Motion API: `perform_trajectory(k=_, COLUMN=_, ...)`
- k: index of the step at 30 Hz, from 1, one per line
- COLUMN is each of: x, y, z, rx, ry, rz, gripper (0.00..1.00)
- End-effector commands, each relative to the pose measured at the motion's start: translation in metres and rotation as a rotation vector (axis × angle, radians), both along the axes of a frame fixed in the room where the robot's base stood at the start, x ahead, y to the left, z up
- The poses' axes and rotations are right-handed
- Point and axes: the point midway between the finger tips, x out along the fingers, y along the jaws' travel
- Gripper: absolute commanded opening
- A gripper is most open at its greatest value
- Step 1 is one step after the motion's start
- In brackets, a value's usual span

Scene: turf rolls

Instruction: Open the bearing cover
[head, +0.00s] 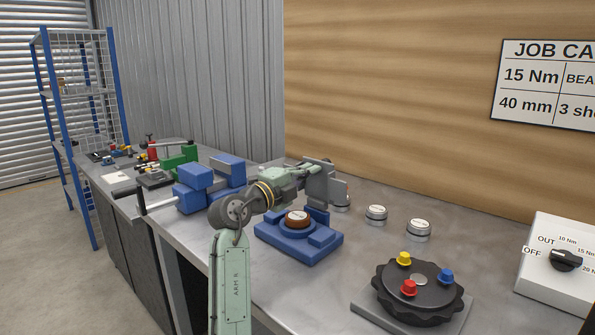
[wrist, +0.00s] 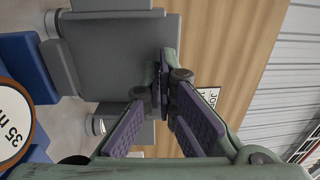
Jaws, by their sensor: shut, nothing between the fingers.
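A blue bearing block (head: 285,243) stands on the bench. A brown-rimmed round piece with a white face (head: 297,217) sits in it, and in the wrist view its face (wrist: 12,122) reads "35 m", cut off by the edge. The grey cover plate (head: 321,190) stands about upright at the block's far side, leaving the round piece uncovered. In the wrist view the plate (wrist: 115,50) fills the upper left. My gripper (head: 318,168) is at the plate's upper part; its fingertips (wrist: 163,72) are together and empty, overlapping the plate's edge. I cannot tell whether they touch it.
A black turntable (head: 415,297) with red, yellow and blue knobs is at the front right. Round labelled pieces (head: 376,212) (head: 419,228) stand behind it. A white dial box (head: 560,262) is far right. A blue vise (head: 205,185) is left of the block. Bare bench lies between block and turntable.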

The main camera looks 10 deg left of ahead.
Motion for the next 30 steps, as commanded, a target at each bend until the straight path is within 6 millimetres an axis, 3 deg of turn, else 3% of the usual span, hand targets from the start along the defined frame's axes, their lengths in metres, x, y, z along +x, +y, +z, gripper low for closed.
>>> perform_trajectory(k=14, x=0.005, y=-0.004, z=0.001, rx=0.009, ry=0.008, rz=-0.001, gripper=0.00)
perform_trajectory(k=23, x=0.024, y=-0.017, z=0.010, rx=0.129, ry=0.183, rz=-0.001, gripper=0.00)
perform_trajectory(k=30, x=0.031, y=-0.021, z=0.004, rx=0.166, ry=0.249, rz=0.001, gripper=0.00)
